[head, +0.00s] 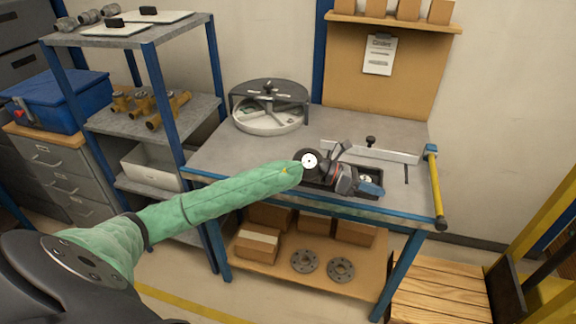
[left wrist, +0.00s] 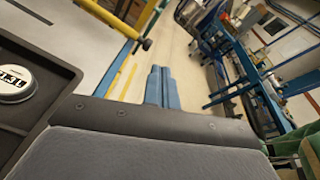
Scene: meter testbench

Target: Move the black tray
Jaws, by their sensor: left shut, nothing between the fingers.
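The black tray (head: 318,188) lies near the front edge of the grey workbench, partly hidden by my left arm and gripper. A round white-faced meter (head: 367,179) sits in it and also shows in the left wrist view (left wrist: 14,86). The tray's dark rim (left wrist: 62,72) is at the left of the left wrist view. My left gripper (head: 373,189) is at the tray's front right in the head view, with its blue fingers (left wrist: 160,87) together and empty. Whether it touches the tray cannot be told. My right gripper is not in view.
A round grey-and-white fixture (head: 269,108) stands at the bench's back left. A pale rail (head: 370,151) lies behind the tray. A yellow bar (head: 435,190) runs along the bench's right end. A grey shelf rack (head: 150,122) stands left of the bench. Bare bench top lies around the fixture.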

